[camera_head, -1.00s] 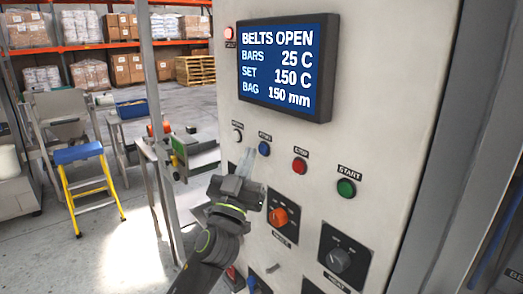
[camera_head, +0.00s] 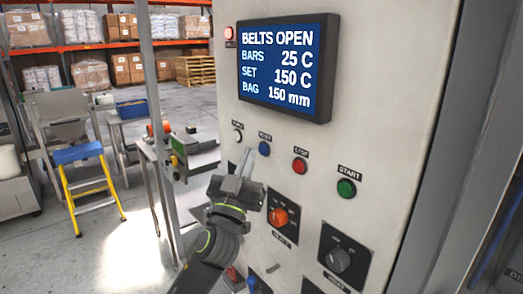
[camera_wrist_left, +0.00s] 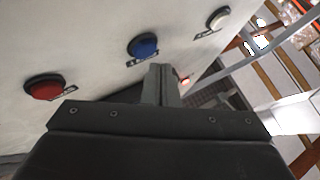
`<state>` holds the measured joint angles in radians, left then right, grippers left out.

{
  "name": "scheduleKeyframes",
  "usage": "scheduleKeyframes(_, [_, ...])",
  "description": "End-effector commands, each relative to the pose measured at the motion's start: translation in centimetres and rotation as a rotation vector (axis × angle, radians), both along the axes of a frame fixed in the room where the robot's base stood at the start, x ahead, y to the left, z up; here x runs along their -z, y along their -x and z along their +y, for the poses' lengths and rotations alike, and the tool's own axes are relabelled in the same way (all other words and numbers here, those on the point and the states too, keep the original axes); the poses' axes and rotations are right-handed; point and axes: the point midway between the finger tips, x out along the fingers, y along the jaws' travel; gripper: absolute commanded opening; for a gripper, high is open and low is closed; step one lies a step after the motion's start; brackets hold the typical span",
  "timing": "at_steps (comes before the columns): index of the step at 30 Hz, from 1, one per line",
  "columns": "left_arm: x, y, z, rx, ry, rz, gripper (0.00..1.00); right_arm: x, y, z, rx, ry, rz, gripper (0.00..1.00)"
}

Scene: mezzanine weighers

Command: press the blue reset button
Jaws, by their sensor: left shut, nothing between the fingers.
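The blue reset button (camera_head: 264,148) is on the pale control panel (camera_head: 300,140), in a row between a white button and the red stop button. It also shows in the left wrist view (camera_wrist_left: 143,46), just above the fingers. My left gripper (camera_head: 246,158) is shut and empty. Its fingertips are just left of and slightly below the blue button in the head view, apart from it in the left wrist view. The size of the gap to the panel is hard to tell. My right gripper is not in view.
The white button (camera_head: 238,135), red stop button (camera_head: 300,166) and green start button (camera_head: 346,188) flank the blue one. An orange knob (camera_head: 279,217) and a black knob (camera_head: 338,260) sit below. The screen (camera_head: 287,65) reads BELTS OPEN. A blue-topped yellow stepladder (camera_head: 78,153) stands left.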

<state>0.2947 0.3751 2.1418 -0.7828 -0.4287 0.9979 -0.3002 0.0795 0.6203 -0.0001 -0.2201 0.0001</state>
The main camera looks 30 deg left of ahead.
Motion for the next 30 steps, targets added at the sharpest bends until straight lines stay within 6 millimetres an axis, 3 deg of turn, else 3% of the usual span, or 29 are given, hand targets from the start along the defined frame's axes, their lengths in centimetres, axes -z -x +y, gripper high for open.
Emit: scheduleKeyframes(30, [0.01, -0.95, -0.40, 0.000, 0.000, 0.000, 0.00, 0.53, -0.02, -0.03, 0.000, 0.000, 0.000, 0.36])
